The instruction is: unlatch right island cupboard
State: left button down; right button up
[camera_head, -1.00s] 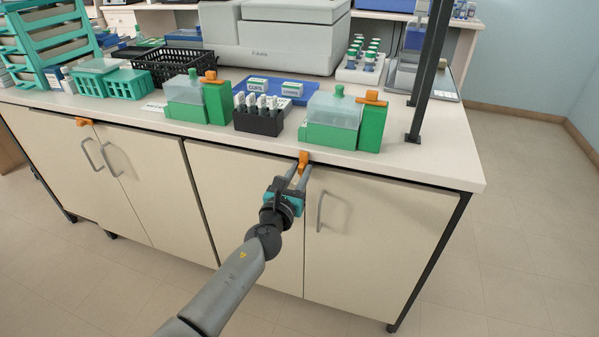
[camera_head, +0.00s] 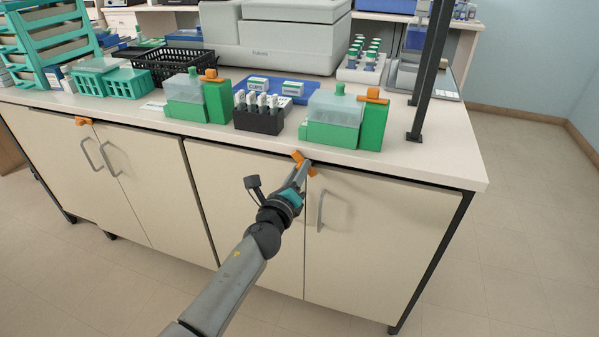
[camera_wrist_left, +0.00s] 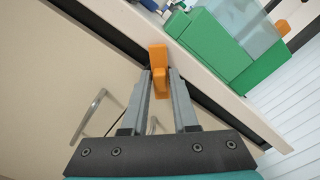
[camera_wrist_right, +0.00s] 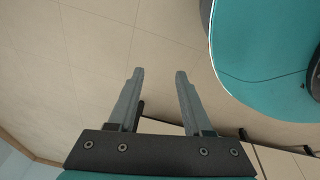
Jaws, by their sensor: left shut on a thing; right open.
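The orange latch (camera_head: 303,162) of the right island cupboard sits under the worktop edge, above the gap between two doors. It is tilted in the head view. My left gripper (camera_head: 302,172) is shut on it; in the left wrist view the latch (camera_wrist_left: 158,60) stands between the fingertips (camera_wrist_left: 160,80). The right cupboard door (camera_head: 375,235) with its grey handle (camera_head: 320,210) is closed. My right gripper (camera_wrist_right: 158,75) is open and empty over the floor in the right wrist view; it is out of the head view.
Another orange latch (camera_head: 82,121) sits on the left cupboard. On the worktop (camera_head: 420,165) near its front edge stand green staining boxes (camera_head: 345,122) and a black rack of vials (camera_head: 258,120). A black post (camera_head: 428,75) rises at the right. The floor (camera_head: 510,240) at the right is clear.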

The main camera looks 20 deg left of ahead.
pick_arm(q)
jog(key=n, duration=0.9)
jog(key=shift+f, duration=0.15)
pick_arm(e)
jog(key=shift+s, duration=0.2)
pick_arm(q)
jog(key=shift+n, duration=0.3)
pick_arm(e)
jog(key=shift+f, duration=0.1)
pick_arm(q)
jog(key=c, duration=0.8)
grip_release()
pick_arm(e)
jog(key=shift+w+d, duration=0.1)
jog(key=shift+w, duration=0.1)
